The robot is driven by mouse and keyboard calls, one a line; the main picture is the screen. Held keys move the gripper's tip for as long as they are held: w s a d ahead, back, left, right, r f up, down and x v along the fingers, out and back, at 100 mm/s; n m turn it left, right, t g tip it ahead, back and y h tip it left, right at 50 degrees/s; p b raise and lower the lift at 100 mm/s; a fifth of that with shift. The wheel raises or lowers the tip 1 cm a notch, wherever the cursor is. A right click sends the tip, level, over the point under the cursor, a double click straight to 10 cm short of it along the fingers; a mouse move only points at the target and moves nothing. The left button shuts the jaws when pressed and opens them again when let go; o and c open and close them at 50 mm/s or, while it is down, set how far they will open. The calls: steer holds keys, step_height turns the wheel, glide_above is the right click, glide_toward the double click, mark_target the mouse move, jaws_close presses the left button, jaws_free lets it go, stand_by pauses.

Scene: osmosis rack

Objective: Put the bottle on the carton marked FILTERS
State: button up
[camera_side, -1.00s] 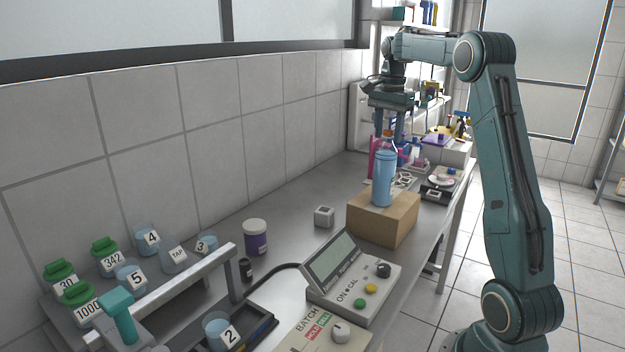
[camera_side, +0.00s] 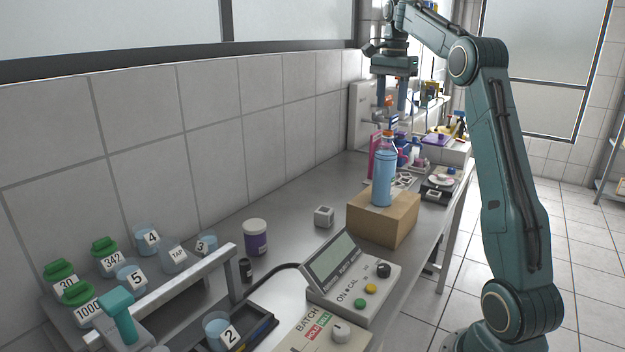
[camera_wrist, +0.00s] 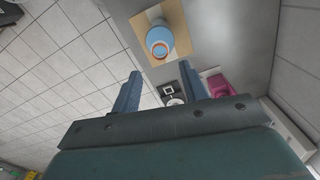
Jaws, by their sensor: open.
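A blue bottle (camera_side: 384,178) with an orange cap stands upright on a brown cardboard carton (camera_side: 383,222). The carton's marking cannot be read from here. My gripper (camera_side: 393,108) is open and empty, above the bottle and clear of it. In the wrist view the bottle (camera_wrist: 159,41) is seen from above on the carton (camera_wrist: 178,22), beyond the open fingers (camera_wrist: 163,82).
A meter with a screen and knobs (camera_side: 352,280) stands in front of the carton. A small grey cube (camera_side: 324,216) and a purple jar (camera_side: 256,237) are to the left. Numbered beakers (camera_side: 147,240) and green-capped bottles (camera_side: 105,256) crowd the front left. Several items stand behind the bottle.

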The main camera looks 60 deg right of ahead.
steer(key=shift+r, duration=1.9)
steer(key=shift+r, duration=0.1)
steer(key=shift+a, duration=0.1)
steer(key=s+a+n+t+h, duration=0.1)
steer(key=s+a+n+t, duration=0.2)
steer(key=a+n, duration=1.3)
steer(key=s+a+f+n+t, duration=0.1)
steer(key=s+a+f+n, duration=0.1)
steer(key=s+a+f, duration=0.5)
steer(key=s+a+f+n+t+y, duration=0.1)
steer(key=s+a+f+n, duration=0.1)
steer(key=s+a+f, duration=0.6)
steer(key=a, duration=0.4)
steer(key=shift+f+t, duration=0.2)
steer(key=shift+t, duration=0.1)
